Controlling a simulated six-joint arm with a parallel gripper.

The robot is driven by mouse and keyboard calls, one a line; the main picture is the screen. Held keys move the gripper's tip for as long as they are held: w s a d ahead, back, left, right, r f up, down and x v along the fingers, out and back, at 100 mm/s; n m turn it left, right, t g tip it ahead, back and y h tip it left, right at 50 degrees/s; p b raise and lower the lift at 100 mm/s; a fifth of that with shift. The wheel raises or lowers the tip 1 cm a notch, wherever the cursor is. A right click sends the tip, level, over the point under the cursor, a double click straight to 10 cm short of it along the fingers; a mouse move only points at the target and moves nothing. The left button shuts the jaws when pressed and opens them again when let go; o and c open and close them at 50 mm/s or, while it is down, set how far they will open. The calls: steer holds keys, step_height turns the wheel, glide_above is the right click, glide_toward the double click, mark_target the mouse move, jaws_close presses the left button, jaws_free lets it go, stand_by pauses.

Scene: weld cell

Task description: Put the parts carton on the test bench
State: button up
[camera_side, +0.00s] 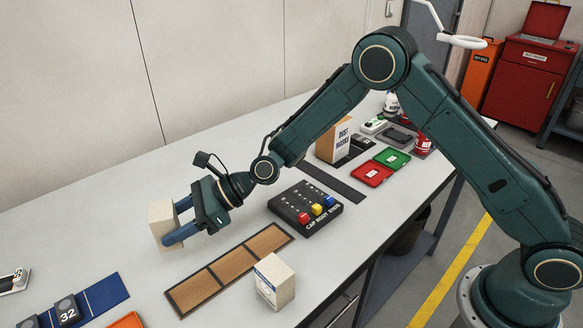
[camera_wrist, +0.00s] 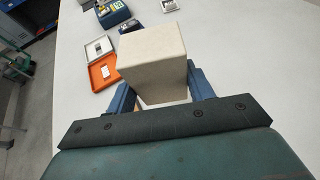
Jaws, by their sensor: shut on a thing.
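My gripper (camera_side: 180,220) is shut on a plain cream carton (camera_side: 161,226), which looks like the parts carton; no label shows on its visible faces. In the wrist view the carton (camera_wrist: 152,55) sits between the blue fingers of my gripper (camera_wrist: 162,92). It is held over the left part of the long grey-white worktop (camera_side: 90,225). I cannot tell from its look whether this worktop is the test bench, and I see no sign naming it. The height of the carton above the top is unclear.
A brown three-panel strip (camera_side: 230,268) and a white printed box (camera_side: 274,281) lie to the right. A black cap rack (camera_side: 305,208) stands behind them. A blue mat (camera_side: 95,298) and an orange tray (camera_wrist: 103,72) are near the left. The worktop around the carton is clear.

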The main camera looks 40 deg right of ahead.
steer(key=shift+f, duration=2.55)
steer(key=shift+f, duration=0.6)
steer(key=o, duration=1.1)
steer(key=shift+d, duration=0.1)
steer(key=v, duration=1.3)
steer(key=shift+s+d+r, duration=0.2)
steer(key=shift+s, duration=0.05)
steer(key=shift+r, duration=0.1)
